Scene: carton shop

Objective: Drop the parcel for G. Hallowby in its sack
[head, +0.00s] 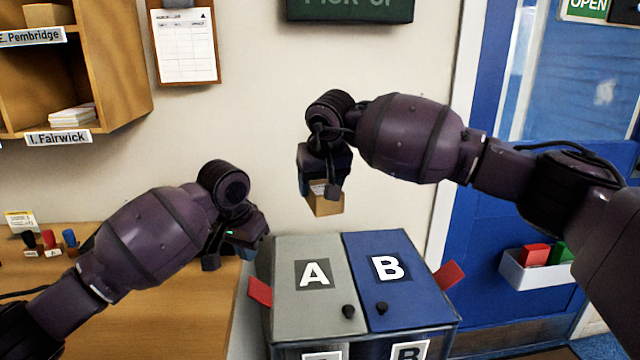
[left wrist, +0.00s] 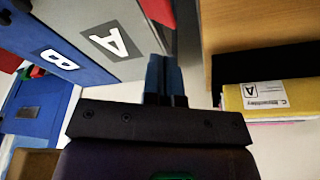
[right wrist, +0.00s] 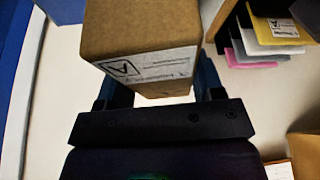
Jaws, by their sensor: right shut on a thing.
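My right gripper (head: 322,190) is shut on a brown cardboard parcel (head: 326,203), above and behind the lidded sack stand. In the right wrist view the parcel (right wrist: 140,30) sits between the fingers. Its white label (right wrist: 150,68) has a boxed letter that looks like an upside-down A; the name is too small to read. The stand has a grey lid A (head: 315,300) and a blue lid B (head: 400,295), both down, with black knobs. The inside of the sacks is hidden. My left gripper (head: 232,258) is left of the stand; its fingers (left wrist: 165,80) are together and empty.
A wooden counter (head: 180,290) with stamps lies at the left, below pigeonhole shelves (head: 125,60). Red tabs (head: 260,291) stick out from the stand's sides. A blue door (head: 490,220) with a white bin (head: 535,272) is at right. A yellow envelope (left wrist: 280,95) shows in the left wrist view.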

